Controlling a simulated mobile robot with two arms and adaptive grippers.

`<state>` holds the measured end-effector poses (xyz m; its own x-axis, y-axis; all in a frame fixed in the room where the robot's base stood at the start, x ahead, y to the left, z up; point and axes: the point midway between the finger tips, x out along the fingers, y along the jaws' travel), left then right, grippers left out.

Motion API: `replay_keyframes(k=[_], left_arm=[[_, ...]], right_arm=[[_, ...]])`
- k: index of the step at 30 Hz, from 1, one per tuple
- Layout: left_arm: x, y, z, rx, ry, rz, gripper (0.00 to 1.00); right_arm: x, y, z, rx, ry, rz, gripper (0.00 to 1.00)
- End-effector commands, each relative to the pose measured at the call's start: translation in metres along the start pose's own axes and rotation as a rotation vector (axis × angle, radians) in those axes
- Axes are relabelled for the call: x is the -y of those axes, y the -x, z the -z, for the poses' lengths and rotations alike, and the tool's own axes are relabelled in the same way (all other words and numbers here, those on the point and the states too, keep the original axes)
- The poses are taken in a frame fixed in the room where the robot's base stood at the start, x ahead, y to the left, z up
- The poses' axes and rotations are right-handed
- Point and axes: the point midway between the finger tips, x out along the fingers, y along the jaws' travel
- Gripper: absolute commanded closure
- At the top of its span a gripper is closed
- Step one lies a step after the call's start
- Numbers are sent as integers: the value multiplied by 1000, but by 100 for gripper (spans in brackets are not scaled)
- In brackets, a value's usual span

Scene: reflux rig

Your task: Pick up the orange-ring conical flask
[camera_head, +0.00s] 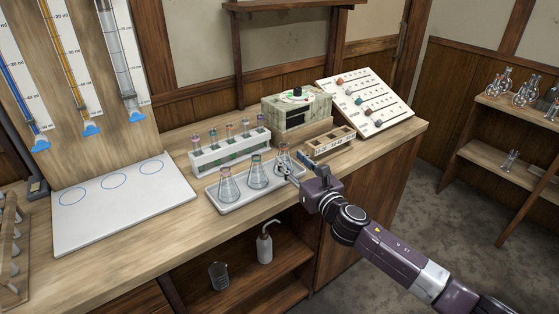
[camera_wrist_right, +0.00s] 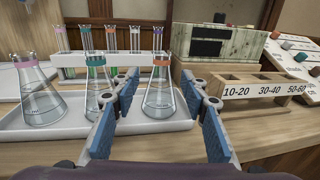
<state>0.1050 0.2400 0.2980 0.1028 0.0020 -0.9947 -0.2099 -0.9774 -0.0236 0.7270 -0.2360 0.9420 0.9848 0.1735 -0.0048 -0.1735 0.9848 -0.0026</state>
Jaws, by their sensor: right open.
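The orange-ring conical flask (camera_head: 282,160) stands upright at the right end of a white tray (camera_head: 232,207), with clear liquid inside. It also shows in the right wrist view (camera_wrist_right: 159,100), its orange ring near the neck. My right gripper (camera_head: 287,173) is open at the tray's right end, partly covering this flask in the head view. In the right wrist view its blue-padded fingers (camera_wrist_right: 159,82) appear on either side of the flask; I cannot tell whether they touch it. My left gripper is not in view.
A teal-ring flask (camera_head: 257,175) and a pinkish-ring flask (camera_head: 228,188) share the tray. The teal one is close to my left-hand finger in the wrist view. Behind are a tube rack (camera_head: 230,153) and a boxy device (camera_head: 297,108); a labelled wooden block (camera_head: 328,143) stands right.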

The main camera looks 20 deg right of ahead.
Motion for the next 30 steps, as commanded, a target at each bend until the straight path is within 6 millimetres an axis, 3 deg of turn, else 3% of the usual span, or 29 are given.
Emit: replay_keyframes(k=[4, 13, 21, 30], left_arm=[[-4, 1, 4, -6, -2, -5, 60], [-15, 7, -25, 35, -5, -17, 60], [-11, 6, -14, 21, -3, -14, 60], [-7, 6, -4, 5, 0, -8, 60]], right_arm=[[0, -13, 0, -1, -2, 1, 59], [2, -41, -3, 0, -5, 1, 59], [3, -65, -2, -2, -4, 0, 59], [3, -67, -1, -2, -4, -1, 62]])
